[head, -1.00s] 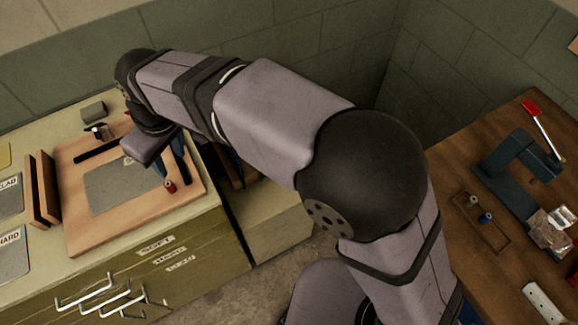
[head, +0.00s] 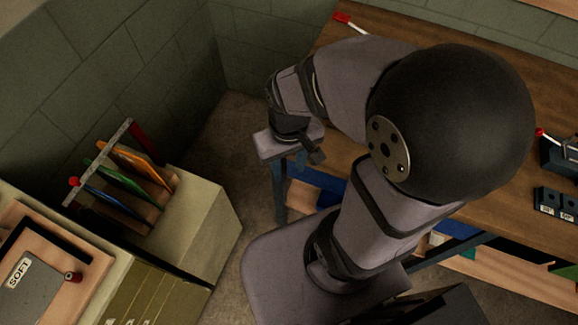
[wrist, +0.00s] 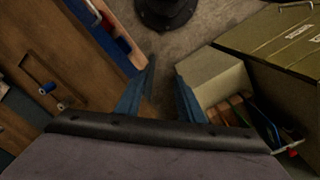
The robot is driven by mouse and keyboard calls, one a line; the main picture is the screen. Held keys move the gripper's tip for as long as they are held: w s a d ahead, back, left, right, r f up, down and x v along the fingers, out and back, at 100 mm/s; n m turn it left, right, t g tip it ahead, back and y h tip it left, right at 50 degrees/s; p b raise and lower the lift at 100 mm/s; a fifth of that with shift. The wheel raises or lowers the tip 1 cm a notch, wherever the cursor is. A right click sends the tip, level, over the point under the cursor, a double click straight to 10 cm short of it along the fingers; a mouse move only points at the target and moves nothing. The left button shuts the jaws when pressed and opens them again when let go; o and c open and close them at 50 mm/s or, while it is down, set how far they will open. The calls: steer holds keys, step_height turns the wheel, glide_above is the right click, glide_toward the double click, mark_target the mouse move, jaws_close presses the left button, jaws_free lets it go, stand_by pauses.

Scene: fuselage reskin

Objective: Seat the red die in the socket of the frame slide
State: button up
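A small red cylinder with a dark top, which looks like the red die (head: 72,277), stands on the wooden board at the lower left of the head view. My gripper (wrist: 164,68) shows in the wrist view with its two blue fingers apart and only floor between them. It hangs over the gap between the cabinet and the wooden bench, well away from the red cylinder. I cannot make out the frame slide or its socket; my arm covers much of the bench in the head view.
A plate marked SOFT (head: 30,280) lies beside the red cylinder. A rack of coloured sheets (head: 130,170) stands on the cabinet. The wooden bench (head: 345,150) is behind my arm. In the wrist view, a small tray (wrist: 47,85) on the bench holds a blue piece and a grey piece.

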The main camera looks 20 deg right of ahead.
steer(key=shift+o, duration=0.5)
steer(key=shift+s+d+f, duration=0.15)
steer(key=shift+s+d, duration=0.15)
steer(key=shift+s, duration=0.1)
steer(key=shift+w, duration=0.1)
